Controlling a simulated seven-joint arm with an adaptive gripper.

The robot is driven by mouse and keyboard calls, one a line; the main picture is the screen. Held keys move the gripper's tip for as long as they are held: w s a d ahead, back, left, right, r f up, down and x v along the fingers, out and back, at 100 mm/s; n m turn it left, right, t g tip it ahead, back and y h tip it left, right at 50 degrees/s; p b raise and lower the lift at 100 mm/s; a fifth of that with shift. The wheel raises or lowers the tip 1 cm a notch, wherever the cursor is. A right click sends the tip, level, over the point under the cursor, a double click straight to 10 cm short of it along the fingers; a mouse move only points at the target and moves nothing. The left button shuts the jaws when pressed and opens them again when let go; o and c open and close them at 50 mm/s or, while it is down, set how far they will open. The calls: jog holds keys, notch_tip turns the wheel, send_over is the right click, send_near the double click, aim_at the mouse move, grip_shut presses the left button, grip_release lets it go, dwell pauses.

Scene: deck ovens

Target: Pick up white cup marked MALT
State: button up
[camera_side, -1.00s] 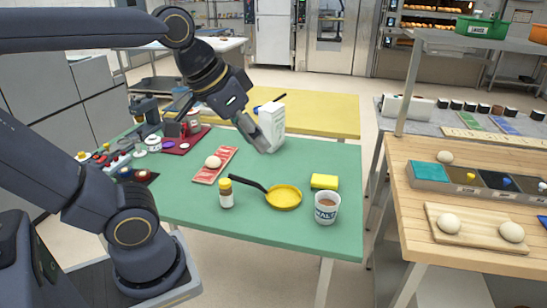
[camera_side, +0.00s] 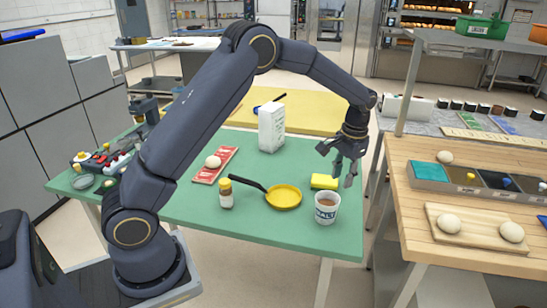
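The white cup marked MALT (camera_side: 326,210) stands upright near the right front corner of the green table (camera_side: 258,231). It has dark lettering and brown contents. My gripper (camera_side: 342,174) is above and slightly behind the cup, pointing down, apart from it. Its fingers are spread with nothing between them. A yellow block (camera_side: 324,181) lies just behind the cup, to the left of my gripper.
A white carton (camera_side: 271,127) stands behind. A red tray (camera_side: 214,166) holds a pale ball. A wooden table (camera_side: 400,200) stands to the right.

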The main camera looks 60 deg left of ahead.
aim_at(331, 223)
jog(key=f, duration=0.5)
jog(key=a+f, duration=0.1)
jog(key=f, duration=0.9)
jog(key=shift+a+f, duration=0.15)
jog(key=shift+f, duration=0.2)
jog(key=shift+c, duration=0.3)
grip_shut()
